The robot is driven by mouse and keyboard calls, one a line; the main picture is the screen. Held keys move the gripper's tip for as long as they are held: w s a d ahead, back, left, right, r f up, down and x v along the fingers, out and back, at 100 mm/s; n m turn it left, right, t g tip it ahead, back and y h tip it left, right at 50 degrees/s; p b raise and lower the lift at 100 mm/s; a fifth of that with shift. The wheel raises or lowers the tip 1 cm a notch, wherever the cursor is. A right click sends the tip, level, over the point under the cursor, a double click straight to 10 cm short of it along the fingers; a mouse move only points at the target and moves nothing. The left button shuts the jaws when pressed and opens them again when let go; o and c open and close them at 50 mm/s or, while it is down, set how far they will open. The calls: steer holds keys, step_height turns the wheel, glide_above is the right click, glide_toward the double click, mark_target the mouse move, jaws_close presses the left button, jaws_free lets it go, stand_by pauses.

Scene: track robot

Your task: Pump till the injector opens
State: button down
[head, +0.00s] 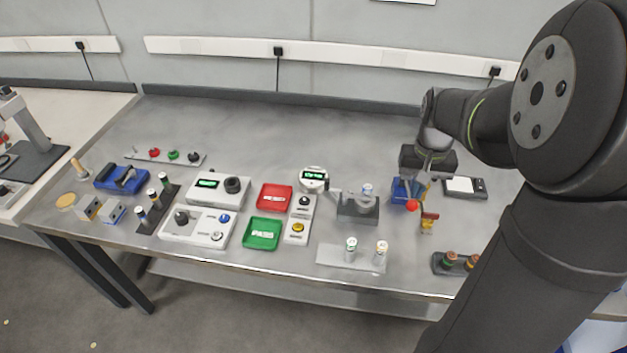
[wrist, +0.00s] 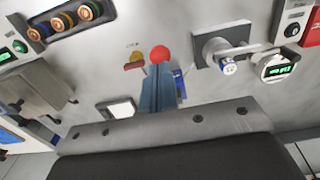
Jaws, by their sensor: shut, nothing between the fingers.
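A blue pump-like body (head: 403,192) stands on the right part of the bench, with a red ball knob (head: 411,206) at its front. The knob also shows in the wrist view (wrist: 160,54). A small yellow and red piece (head: 428,222), perhaps the injector, stands just right of the knob; it also appears in the wrist view (wrist: 135,60). My gripper (head: 419,196) points down beside the blue body. In the wrist view my shut fingers (wrist: 158,72) end right by the knob; I cannot tell whether they touch it. They hide part of the blue body.
A grey holder block (head: 357,209) and a round gauge (head: 314,179) stand to the left. A dark scale-like device (head: 465,187) lies to the right. A green tray (head: 263,232) and a red tray (head: 274,197) are further left. The back of the bench is clear.

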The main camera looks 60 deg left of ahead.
mark_target(413, 201)
steer(key=shift+f, duration=0.1)
steer(key=shift+f, duration=3.6)
steer(key=shift+r, duration=5.25)
